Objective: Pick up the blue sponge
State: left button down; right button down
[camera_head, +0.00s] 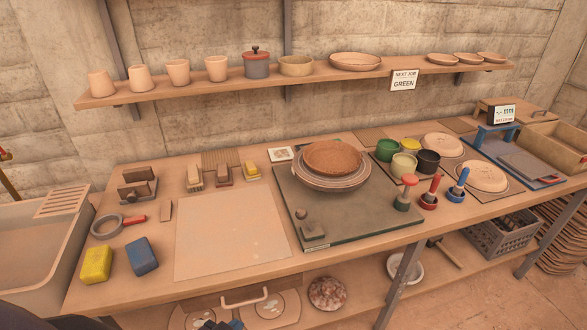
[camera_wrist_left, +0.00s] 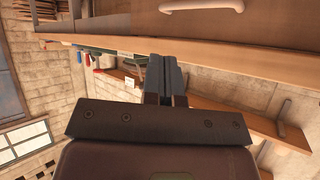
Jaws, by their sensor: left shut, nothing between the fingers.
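The blue sponge (camera_head: 142,256) lies on the workbench's front left, just right of a yellow sponge (camera_head: 97,264) and apart from it. My left gripper (camera_head: 222,325) shows only as a dark, partly blue tip at the bottom edge of the head view, in front of the bench and below its top. It is right of the blue sponge and well apart from it. In the left wrist view its fingers (camera_wrist_left: 167,80) are shut together with nothing between them. The blue sponge does not show in that view. My right gripper is in neither view.
A pale board (camera_head: 230,232) lies right of the blue sponge.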

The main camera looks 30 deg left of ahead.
aim_at(142, 259)
jog(key=i+u, duration=0.15)
jog(key=i, duration=0.25)
jog(key=k, duration=0.3)
jog(key=l, duration=0.5)
jog(key=i+l+u, duration=0.1)
jog(key=u, duration=0.95)
jog(key=i+j+u, duration=0.1)
jog(key=u, duration=0.25)
jog(key=i+j+u, duration=0.1)
jog(key=u, duration=0.25)
jog(key=i+u, duration=0.2)
jog(key=u, duration=0.2)
jog(key=k, duration=0.1)
